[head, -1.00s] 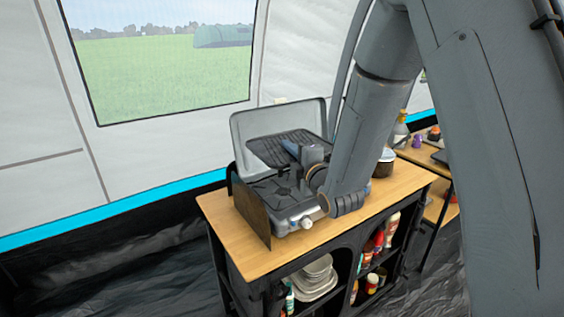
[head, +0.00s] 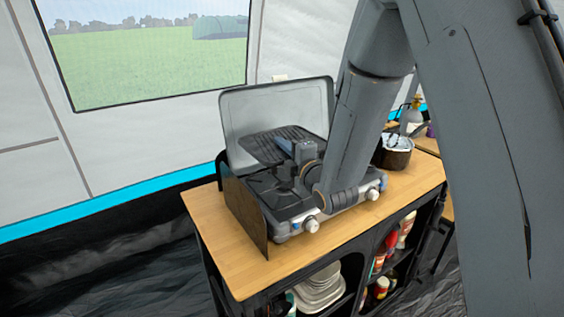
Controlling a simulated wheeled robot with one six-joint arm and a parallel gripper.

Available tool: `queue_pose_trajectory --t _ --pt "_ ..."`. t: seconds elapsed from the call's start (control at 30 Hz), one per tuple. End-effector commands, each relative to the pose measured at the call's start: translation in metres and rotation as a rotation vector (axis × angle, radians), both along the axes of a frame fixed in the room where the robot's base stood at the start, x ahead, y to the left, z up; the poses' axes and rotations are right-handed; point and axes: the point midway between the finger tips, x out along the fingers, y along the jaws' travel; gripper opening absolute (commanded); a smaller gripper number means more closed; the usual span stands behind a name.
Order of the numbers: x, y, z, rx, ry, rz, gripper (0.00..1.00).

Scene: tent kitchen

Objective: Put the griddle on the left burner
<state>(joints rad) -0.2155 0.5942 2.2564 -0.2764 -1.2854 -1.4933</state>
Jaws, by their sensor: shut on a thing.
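The dark ribbed griddle (head: 268,146) is held over the back part of the camp stove, close in front of the raised lid (head: 262,108). My gripper (head: 290,148) is shut on the griddle, near its front edge; my arm hides the exact grip. The grey two-burner stove (head: 281,236) stands on the wooden counter. The left burner (head: 262,188) shows bare and dark below and in front of the griddle. My arm covers most of the right burner. I cannot tell whether the griddle touches the stove.
A brown windscreen panel (head: 245,215) stands along the stove's left side. A dark pot (head: 394,155) stands on the counter right of the stove. The wooden counter top (head: 215,235) is clear at the front left. Shelves below hold plates (head: 322,288) and bottles.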

Motion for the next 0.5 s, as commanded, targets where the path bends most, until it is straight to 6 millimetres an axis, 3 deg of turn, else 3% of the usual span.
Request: queue_pose_trajectory --t 0.1,0.5 --pt "0.003 0.000 -0.019 0.002 -0.004 0.000 0.00" --pt "0.004 0.000 -0.036 0.001 -0.005 0.000 0.00"
